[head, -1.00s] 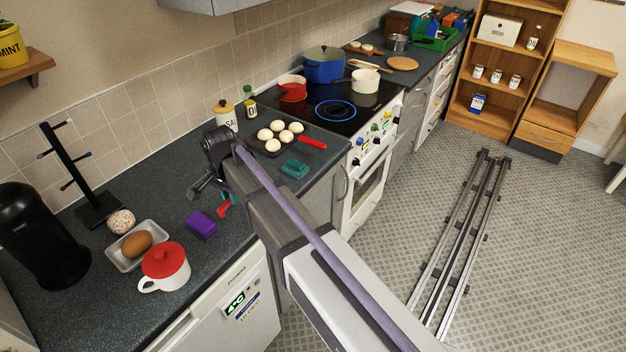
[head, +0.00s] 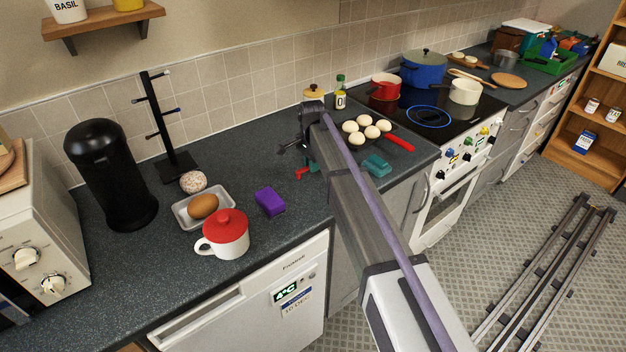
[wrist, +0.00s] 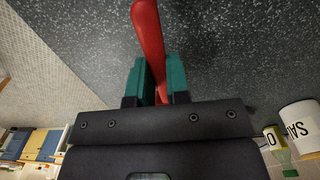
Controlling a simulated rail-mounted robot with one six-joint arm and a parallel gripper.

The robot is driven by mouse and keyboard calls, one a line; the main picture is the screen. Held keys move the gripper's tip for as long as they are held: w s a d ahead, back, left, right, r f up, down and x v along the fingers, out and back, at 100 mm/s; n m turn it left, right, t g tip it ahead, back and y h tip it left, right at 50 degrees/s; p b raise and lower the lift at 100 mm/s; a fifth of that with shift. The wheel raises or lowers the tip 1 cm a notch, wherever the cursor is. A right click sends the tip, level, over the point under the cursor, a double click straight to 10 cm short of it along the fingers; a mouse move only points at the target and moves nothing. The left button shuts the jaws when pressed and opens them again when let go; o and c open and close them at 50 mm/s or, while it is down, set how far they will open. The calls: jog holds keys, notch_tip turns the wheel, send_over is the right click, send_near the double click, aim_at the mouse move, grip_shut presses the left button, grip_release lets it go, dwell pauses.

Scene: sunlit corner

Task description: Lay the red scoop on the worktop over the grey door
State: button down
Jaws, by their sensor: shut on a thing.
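The red scoop (wrist: 148,40) is held between the teal fingers of my gripper (wrist: 156,82) in the wrist view. Its long red part reaches up past the fingertips; its other end is hidden behind the gripper body. In the head view my gripper (head: 307,168) is small and partly hidden by my arm, with a bit of red at its tips. It is over the dark speckled worktop (head: 335,205), behind and right of the purple block. I cannot tell its height. The grey door (head: 405,208) is between the white-fronted appliance and the cooker, partly covered by my arm.
A purple block (head: 270,202) lies left of my gripper. A teal block (head: 376,165) and a dark pan (head: 384,139) of white buns with a red handle are to the right. A red-lidded mug (head: 226,238) and a tray (head: 183,213) stand at left. The cooker (head: 462,150) is beyond.

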aim_at(312, 180)
notch_tip(312, 180, down, 4)
jog(key=b, duration=0.3)
jog(key=shift+r, duration=0.35)
jog(key=shift+f, duration=0.2)
jog(key=c, duration=1.1)
grip_release()
notch_tip(312, 180, up, 13)
jog(key=p, duration=1.2)
jog(key=shift+f+p, duration=0.15)
jog(key=shift+p, duration=0.2)
jog(key=shift+f, duration=0.15)
